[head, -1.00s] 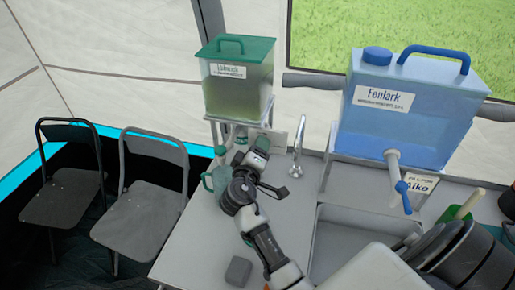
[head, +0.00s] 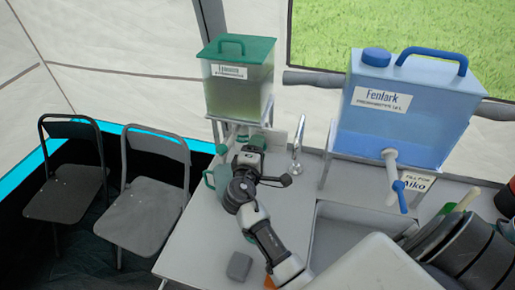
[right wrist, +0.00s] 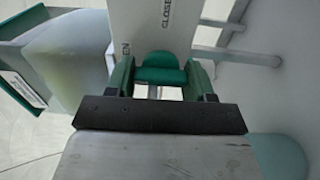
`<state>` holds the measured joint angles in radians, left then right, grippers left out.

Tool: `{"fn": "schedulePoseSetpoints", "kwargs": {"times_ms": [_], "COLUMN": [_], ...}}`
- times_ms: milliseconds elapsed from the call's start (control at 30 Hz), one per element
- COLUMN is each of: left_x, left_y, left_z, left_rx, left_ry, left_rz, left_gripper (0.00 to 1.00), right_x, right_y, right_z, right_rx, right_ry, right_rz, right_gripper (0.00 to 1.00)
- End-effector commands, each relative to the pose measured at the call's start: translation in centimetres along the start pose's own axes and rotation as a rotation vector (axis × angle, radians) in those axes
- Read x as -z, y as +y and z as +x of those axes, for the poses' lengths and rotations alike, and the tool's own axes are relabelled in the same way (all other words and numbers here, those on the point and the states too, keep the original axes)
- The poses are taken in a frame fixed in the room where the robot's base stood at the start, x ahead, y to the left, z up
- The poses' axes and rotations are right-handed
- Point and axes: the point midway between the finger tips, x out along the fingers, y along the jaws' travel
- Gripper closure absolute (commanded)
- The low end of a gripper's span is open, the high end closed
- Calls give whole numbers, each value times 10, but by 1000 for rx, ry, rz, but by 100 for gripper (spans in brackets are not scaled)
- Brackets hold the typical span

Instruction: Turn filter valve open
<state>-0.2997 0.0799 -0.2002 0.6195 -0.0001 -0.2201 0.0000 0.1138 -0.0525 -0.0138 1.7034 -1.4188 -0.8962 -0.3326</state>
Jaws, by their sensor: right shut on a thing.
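The green-lidded filter tank (head: 238,88) stands on a raised stand at the back of the counter. My right gripper (head: 252,143) is below and in front of it. In the right wrist view my gripper (right wrist: 160,85) is shut on the green valve handle (right wrist: 158,75), with a finger on each side of it. A pale plate (right wrist: 150,25) behind the handle carries the word "CLOSED" and, partly hidden, another ending in "EN". In the head view my gripper hides the valve. My left gripper is not in view.
A green jug (head: 213,178) stands close left of my right arm. A metal tap (head: 296,155) and a blue water tank (head: 405,115) with a spout are to the right. A grey block (head: 239,266) lies on the front counter. Two chairs stand at left.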

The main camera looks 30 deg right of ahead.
Motion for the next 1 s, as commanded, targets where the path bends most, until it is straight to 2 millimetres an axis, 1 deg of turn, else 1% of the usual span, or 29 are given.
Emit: {"fn": "schedulePoseSetpoints", "kwargs": {"times_ms": [300, 333, 467, 767, 867, 967, 1000], "left_x": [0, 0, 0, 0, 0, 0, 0], "left_y": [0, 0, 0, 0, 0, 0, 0], "left_z": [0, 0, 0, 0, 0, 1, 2], "left_rx": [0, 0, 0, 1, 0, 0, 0], "left_ry": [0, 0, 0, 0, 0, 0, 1], "left_rz": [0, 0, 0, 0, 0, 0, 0], "left_gripper": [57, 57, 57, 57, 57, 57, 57], "right_x": [0, 0, 0, 0, 0, 0, 0], "right_y": [2, 2, 2, 0, 0, -1, -1], "right_z": [1, 1, 1, -1, -10, -26, -34], "right_rx": [-6, -6, -4, -1, -1, 1, 2], "right_ry": [0, 0, 0, 0, 1, 0, 2], "right_rz": [-4, -4, -3, -2, -1, -1, -1], "right_gripper": [70, 42, 22, 21, 21, 21, 21]}}
